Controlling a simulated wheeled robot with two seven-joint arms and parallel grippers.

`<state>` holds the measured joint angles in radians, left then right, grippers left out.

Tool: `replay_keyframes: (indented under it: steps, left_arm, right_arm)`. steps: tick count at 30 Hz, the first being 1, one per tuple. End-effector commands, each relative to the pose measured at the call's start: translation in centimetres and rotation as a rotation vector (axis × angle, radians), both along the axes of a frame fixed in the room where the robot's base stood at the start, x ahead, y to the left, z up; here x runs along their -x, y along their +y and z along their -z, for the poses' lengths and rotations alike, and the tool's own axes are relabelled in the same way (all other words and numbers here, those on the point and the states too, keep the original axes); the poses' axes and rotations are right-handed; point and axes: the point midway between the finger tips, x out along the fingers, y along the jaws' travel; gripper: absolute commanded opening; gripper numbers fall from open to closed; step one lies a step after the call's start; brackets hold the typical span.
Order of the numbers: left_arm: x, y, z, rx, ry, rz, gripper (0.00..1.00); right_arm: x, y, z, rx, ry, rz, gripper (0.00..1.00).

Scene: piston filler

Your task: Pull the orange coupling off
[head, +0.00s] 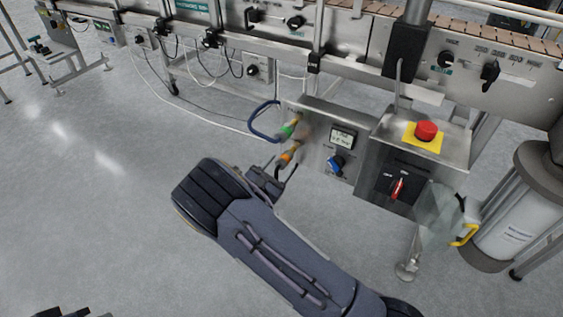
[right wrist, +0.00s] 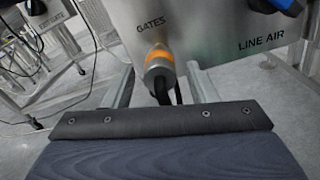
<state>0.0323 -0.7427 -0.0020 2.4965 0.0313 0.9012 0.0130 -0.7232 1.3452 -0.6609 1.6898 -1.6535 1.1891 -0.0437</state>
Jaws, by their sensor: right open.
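The orange coupling (head: 289,154) sits on the side of a steel control box, below a green coupling (head: 288,129). In the right wrist view it is a grey metal fitting with an orange band (right wrist: 158,55), under the label GATES, with a dark hose hanging below. My right gripper (head: 281,178) is open just in front of it. In the right wrist view its fingers (right wrist: 160,72) stand one on each side of the coupling, with visible gaps. A dark part at the lower left edge of the head view looks like my left gripper (head: 68,312); its fingers cannot be made out.
A blue hose loop (head: 262,124) stands out by the green coupling. A red emergency button (head: 426,130) and red switch (head: 398,188) are to the right.

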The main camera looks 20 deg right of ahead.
Motion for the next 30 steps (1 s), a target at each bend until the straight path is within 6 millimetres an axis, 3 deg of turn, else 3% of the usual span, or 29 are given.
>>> replay_keyframes:
  steps: [6,12,30]
  left_arm:
    - [0.0,0.0,-1.5,0.0,0.0,0.0,0.0]
    - [0.0,0.0,-1.9,0.0,0.0,0.0,0.0]
    - [0.0,0.0,-1.9,0.0,0.0,0.0,0.0]
  right_arm:
    - [2.4,3.1,-0.3,0.001,0.0,-0.003,0.52]
    - [3.6,4.6,-0.1,0.001,-0.001,-0.001,0.52]
    - [3.9,4.2,-0.2,-0.021,-0.002,0.023,0.52]
